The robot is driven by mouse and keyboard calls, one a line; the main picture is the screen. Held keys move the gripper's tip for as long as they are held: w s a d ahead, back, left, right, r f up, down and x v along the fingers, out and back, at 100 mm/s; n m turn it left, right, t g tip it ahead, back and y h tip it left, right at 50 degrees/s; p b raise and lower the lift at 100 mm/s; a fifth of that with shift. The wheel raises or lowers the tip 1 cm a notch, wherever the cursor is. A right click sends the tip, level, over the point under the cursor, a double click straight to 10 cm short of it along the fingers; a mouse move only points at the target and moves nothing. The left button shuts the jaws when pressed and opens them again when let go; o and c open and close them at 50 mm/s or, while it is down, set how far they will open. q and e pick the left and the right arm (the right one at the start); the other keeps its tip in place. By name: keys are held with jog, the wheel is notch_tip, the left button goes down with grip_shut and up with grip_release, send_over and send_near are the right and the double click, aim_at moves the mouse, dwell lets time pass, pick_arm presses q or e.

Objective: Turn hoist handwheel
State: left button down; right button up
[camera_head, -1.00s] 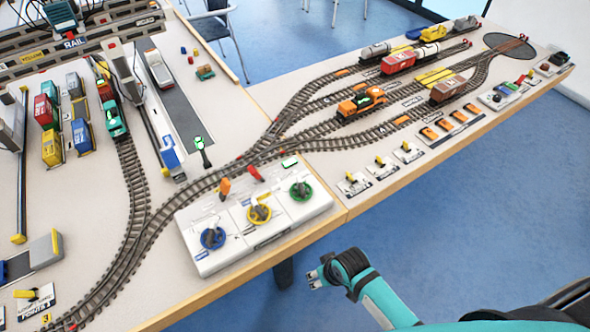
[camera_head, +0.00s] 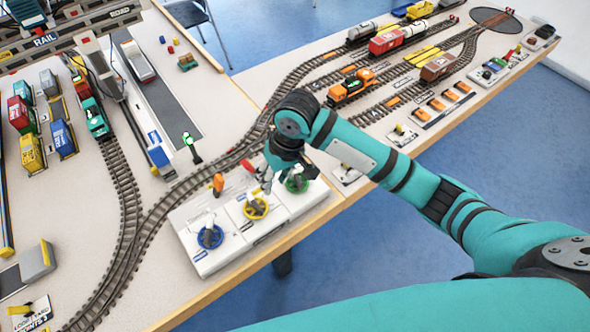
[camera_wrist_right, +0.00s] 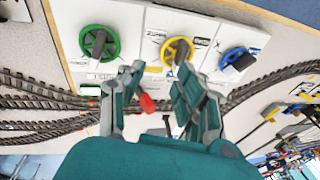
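A white control panel (camera_head: 225,258) at the table's front edge carries three handwheels in a row. They are a blue wheel (camera_head: 210,237), a yellow wheel (camera_head: 255,208) and a green wheel (camera_head: 297,184), each with a dark or grey handle. I cannot read which one is labelled hoist. My right gripper (camera_head: 263,178) hangs over the panel's back side, near the yellow and green wheels. In the right wrist view its fingers (camera_wrist_right: 156,84) are spread and empty, with the yellow wheel (camera_wrist_right: 177,49) just beyond the right finger and the green wheel (camera_wrist_right: 99,42) beyond the left. My left gripper is not in view.
A red lever (camera_wrist_right: 147,103) stands behind the panel, seen between my fingers. An orange lever (camera_head: 217,183) and a green signal (camera_head: 191,146) stand nearby. Model tracks (camera_head: 165,205) curve behind the panel. Crane and containers (camera_head: 62,138) are at left; trains (camera_head: 350,88) at right.

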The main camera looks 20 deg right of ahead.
aim_at(296, 174)
jog(key=w+d+r+m+g+h, duration=0.1)
jog(key=w+d+r, duration=0.2)
jog(key=r, duration=0.2)
jog(key=w+d+r+m+h, duration=0.2)
jog(key=d+r, duration=0.2)
jog(key=r, duration=0.1)
notch_tip(296, 174, down, 18)
jog(key=shift+w+a+r+p, duration=0.1)
jog(key=shift+a+r+p, duration=0.05)
jog(key=shift+p, duration=0.65)
grip_shut()
